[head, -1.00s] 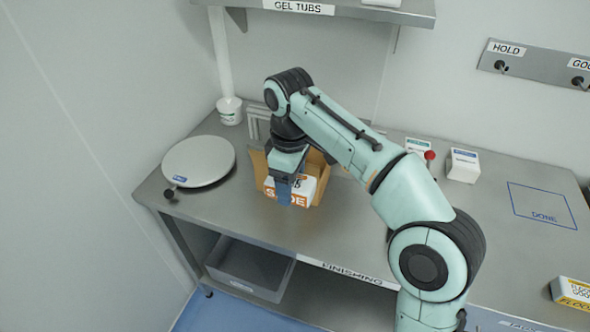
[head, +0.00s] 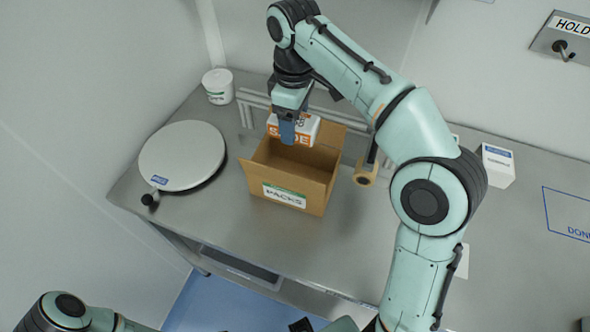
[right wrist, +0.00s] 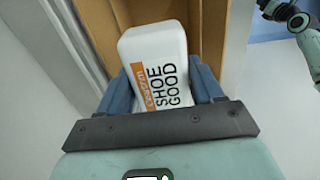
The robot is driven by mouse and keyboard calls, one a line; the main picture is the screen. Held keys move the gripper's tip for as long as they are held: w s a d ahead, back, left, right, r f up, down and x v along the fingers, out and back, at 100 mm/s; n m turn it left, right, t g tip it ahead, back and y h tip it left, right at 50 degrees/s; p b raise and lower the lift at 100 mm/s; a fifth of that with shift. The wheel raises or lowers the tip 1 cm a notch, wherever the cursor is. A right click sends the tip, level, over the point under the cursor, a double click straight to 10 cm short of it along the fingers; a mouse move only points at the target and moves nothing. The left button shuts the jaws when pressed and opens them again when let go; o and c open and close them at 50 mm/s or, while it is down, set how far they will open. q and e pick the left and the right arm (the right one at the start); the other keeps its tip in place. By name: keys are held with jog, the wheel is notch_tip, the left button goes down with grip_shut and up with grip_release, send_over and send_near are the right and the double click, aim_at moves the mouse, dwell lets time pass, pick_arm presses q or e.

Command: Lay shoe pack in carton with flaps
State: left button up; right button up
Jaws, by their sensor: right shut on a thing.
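The shoe pack (head: 306,130) is a white box with an orange band and SHOE lettering. My right gripper (head: 288,138) is shut on it and holds it over the rear part of the carton. In the right wrist view the pack (right wrist: 155,48) sits between the two blue fingers (right wrist: 163,88). The brown carton (head: 322,196) stands open on the bench, with a PACKS label on its front and flaps spread outward. The pack and fingers hide part of its back edge. My left arm shows only in part at the bottom left; its gripper is not clearly visible.
A round grey turntable or scale (head: 182,150) is left of the carton. A white tub (head: 218,86) and a metal rail frame stand behind. A tape roll (head: 365,176) is close on the right. A white box (head: 496,166) stands farther right. The bench front is clear.

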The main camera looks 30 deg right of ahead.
jog(key=f+b, duration=0.3)
jog(key=f, duration=1.1)
jog(key=shift+s+f+b, duration=0.1)
jog(key=shift+s+b, duration=0.1)
jog(key=shift+b, duration=0.2)
pick_arm(q)
notch_tip(320, 180, down, 6)
jog(key=s, duration=0.2)
jog(key=shift+s+r+b, duration=0.25)
jog(key=shift+s+b, duration=0.05)
jog(key=shift+b, duration=0.1)
pick_arm(e)
jog(key=shift+f, duration=2.6)
jog(key=shift+f, duration=0.1)
jog(key=o, duration=1.1)
jog(key=shift+o, duration=0.2)
pick_arm(q)
jog(key=r+p, duration=0.1)
jog(key=w+r+p, duration=0.1)
jog(key=shift+r+p, duration=0.3)
jog(key=shift+r, duration=0.1)
pick_arm(e)
notch_tip(320, 180, up, 12)
jog(key=shift+w+r, duration=0.1)
jog(key=shift+r, duration=0.1)
